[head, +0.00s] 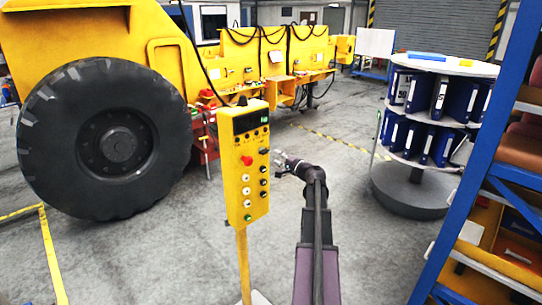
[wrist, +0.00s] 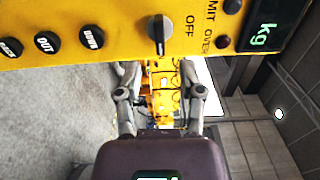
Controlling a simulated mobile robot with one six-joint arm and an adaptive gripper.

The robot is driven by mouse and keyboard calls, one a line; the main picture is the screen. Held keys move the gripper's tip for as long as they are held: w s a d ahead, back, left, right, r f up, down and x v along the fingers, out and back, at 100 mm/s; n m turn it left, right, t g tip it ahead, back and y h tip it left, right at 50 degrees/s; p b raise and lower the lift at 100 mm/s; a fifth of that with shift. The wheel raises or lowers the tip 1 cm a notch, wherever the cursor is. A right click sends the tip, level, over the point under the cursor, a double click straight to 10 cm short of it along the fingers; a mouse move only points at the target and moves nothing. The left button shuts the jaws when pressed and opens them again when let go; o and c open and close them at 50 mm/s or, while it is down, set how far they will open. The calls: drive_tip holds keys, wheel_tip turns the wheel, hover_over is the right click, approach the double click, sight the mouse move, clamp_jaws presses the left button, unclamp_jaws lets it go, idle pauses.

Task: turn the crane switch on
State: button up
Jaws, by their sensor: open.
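The crane switch (wrist: 159,33) is a grey rotary knob on a yellow control box (wrist: 75,18), beside the label OFF in the wrist view. Its pointer bar runs up and down in that picture; I cannot tell which setting it marks. In the head view the yellow control box (head: 238,185) stands on a yellow post. My gripper (head: 277,158) is at the right side of its face. In the wrist view my gripper (wrist: 158,72) is open, its two fingers apart and empty. The knob is ahead of the gap between them, with no contact visible.
Other buttons, including DOWN (wrist: 91,36) and OUT (wrist: 46,43), and a lit kg display (wrist: 265,26) share the panel. A red button (head: 247,160) is on the box. A large tyre (head: 107,138) is left; a binder carousel (head: 412,196) and blue rack (head: 480,165) are right.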

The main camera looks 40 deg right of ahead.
drive_tip(key=s, duration=0.5)
drive_tip(key=shift+s, duration=0.3)
idle(0.4)
drive_tip(key=w+a+f+n+g+y+b, duration=0.1)
drive_tip(key=w+a+f+n+g+y, duration=0.2)
drive_tip(key=a, duration=0.8)
drive_tip(key=w+a+f+n+g+y, duration=0.1)
drive_tip(key=a+f+n+g, duration=0.3)
drive_tip(key=a, duration=0.6)
drive_tip(key=w+a+f+n+g+y+b, duration=0.1)
drive_tip(key=w+a+f+n+g+y, duration=0.15)
drive_tip(key=a+f, duration=0.6)
drive_tip(key=s+a+f+n+g+h, duration=0.2)
drive_tip(key=s+a+n, duration=0.1)
drive_tip(key=a, duration=0.5)
drive_tip(key=s+a+f+n+g+h+b, duration=0.1)
drive_tip(key=s+a+f+n+g+h, duration=0.1)
drive_tip(key=s+a, duration=0.4)
drive_tip(key=s+a+f+n+g+h+b, duration=0.1)
drive_tip(key=s+a+f+n+g+h, duration=0.1)
drive_tip(key=a, duration=0.9)
drive_tip(key=shift+s+a+f+n+g, duration=0.35)
drive_tip(key=shift+s+f+n+g, duration=0.4)
drive_tip(key=shift+s+g, duration=0.5)
drive_tip(key=shift+r+h, duration=0.1)
drive_tip(key=shift+h, duration=0.15)
